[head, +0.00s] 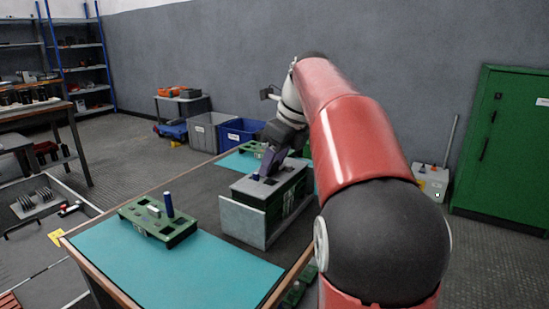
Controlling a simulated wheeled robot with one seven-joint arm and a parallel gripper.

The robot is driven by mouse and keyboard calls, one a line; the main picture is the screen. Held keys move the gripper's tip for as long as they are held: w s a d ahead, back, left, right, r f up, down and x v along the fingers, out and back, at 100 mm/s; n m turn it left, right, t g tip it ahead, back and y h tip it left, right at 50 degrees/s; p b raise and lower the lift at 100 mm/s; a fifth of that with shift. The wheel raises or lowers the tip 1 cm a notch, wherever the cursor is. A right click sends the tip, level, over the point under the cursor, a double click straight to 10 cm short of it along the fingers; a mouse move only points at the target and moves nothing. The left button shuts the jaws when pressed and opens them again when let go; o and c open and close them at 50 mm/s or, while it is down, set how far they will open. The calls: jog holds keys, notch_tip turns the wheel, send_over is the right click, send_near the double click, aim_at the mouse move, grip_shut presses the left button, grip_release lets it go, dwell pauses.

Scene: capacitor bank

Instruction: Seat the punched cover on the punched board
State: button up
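My gripper (261,174) points down at the top of this box, near a small blue piece (255,178). Whether it touches or holds anything is too small to tell. I cannot tell the punched cover and punched board apart by sight; my arm hides part of the box's right side.
The front of the teal mat (190,272) is bare. Another green piece (252,147) lies on the mat behind the box. Grey (206,131) and blue (241,130) bins stand beyond the table. A green cabinet (510,150) stands at the right wall.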

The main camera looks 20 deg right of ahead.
jog(key=shift+o, duration=1.4)
jog(key=shift+r, duration=0.1)
